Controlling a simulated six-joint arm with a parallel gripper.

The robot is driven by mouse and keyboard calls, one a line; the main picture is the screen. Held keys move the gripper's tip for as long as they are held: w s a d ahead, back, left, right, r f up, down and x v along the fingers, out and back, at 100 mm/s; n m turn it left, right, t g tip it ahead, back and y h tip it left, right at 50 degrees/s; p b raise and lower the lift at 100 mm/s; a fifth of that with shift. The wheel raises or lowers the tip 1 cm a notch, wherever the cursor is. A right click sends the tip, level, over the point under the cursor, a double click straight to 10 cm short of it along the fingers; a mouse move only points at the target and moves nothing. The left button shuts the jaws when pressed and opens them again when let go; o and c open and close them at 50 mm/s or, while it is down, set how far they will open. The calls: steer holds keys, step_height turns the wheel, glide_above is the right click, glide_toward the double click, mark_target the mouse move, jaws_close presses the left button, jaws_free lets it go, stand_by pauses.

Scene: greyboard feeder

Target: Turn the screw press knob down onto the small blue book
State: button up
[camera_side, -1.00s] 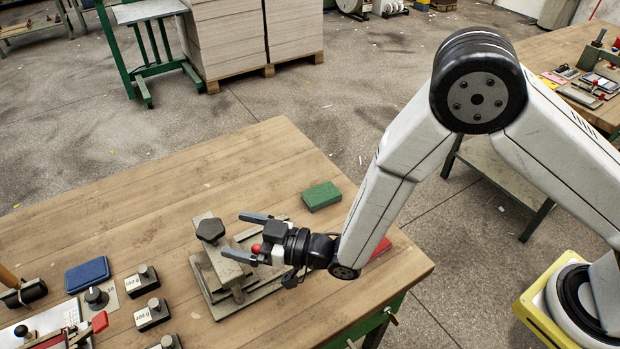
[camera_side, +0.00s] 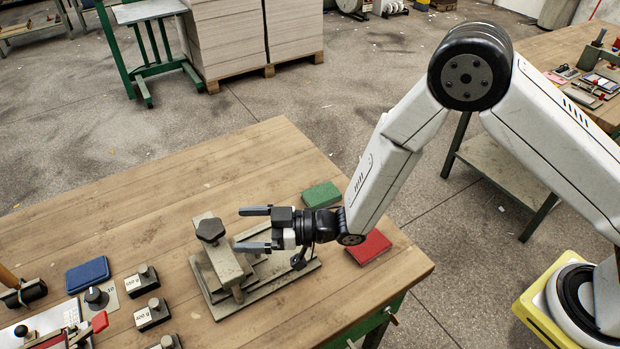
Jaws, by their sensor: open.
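The screw press (camera_side: 222,262) stands on the wooden table with its dark knob (camera_side: 210,230) at the top of its upright. The small blue book (camera_side: 87,275) lies flat on the table to the left, apart from the press. My gripper (camera_side: 254,229) is open and empty, its two fingers pointing left toward the knob but short of it. It hangs above the right part of the press and hides some of its base.
A green book (camera_side: 321,196) and a red book (camera_side: 370,247) lie right of the press. Several labelled weights (camera_side: 141,281) stand left of it. The table's (camera_side: 180,180) back middle is clear.

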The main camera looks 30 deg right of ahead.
mark_target(223, 232)
steer(key=shift+x, duration=3.5)
steer(key=c, duration=1.2)
steer(key=shift+s+m+t+h, duration=0.1)
steer(key=shift+m+t+h, duration=0.55)
steer(key=shift+t, duration=0.25)
steer(key=shift+m+t+h, duration=0.55)
steer(key=shift+m+t, duration=0.1)
steer(key=shift+t, duration=0.05)
steer(key=shift+m+t+h, duration=0.3)
steer(key=shift+t, duration=0.1)
